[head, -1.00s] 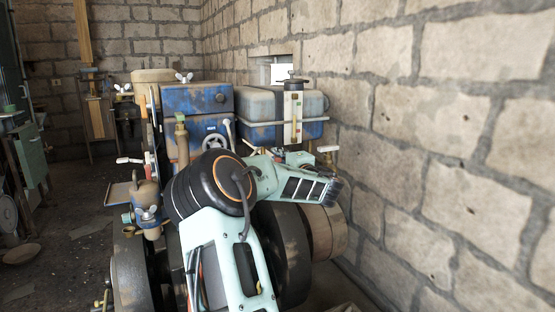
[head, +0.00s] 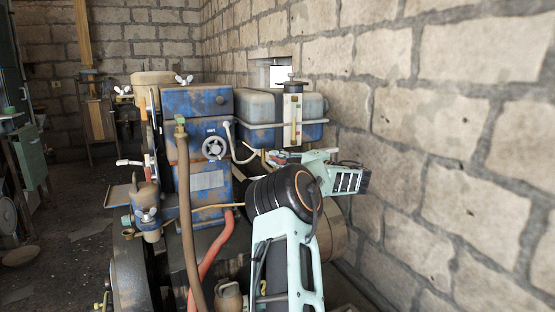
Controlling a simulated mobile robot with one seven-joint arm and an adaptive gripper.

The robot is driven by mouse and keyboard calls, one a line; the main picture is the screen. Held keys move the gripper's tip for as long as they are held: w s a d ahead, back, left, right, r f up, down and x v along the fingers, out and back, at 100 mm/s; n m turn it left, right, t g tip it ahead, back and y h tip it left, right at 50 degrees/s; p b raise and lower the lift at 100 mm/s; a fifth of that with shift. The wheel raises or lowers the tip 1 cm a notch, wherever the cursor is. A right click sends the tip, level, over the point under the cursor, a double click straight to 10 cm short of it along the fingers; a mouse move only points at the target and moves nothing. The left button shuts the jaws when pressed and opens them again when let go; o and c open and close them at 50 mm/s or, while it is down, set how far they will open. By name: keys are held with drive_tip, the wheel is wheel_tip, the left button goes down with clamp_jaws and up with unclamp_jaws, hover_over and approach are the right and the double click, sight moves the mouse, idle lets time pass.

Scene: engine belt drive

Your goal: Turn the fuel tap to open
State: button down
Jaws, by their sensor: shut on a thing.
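The fuel tank (head: 262,106), blue and grey with a pale strap, sits on the engine by the wall. Brass parts of the fuel tap (head: 264,156) show under it, by the end of a pale curved fuel pipe (head: 242,158). My gripper (head: 276,157) is at the tap, just right of the brass parts, at the left end of my pale green wrist. It is shut on the tap. The fingertips are small and partly hidden, and the angle of the tap lever cannot be told.
A brown hose (head: 188,225) and a red hose (head: 215,250) run down in front. The stone wall (head: 440,150) is close on the right.

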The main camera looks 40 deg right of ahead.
drive_tip(key=shift+r, duration=0.2)
drive_tip(key=c, duration=2.2)
unclamp_jaws()
drive_tip(key=shift+w+f, duration=0.1)
drive_tip(key=shift+c, duration=0.2)
drive_tip(key=s+d, duration=0.1)
drive_tip(key=s, duration=1.1)
drive_tip(key=shift+d, duration=0.1)
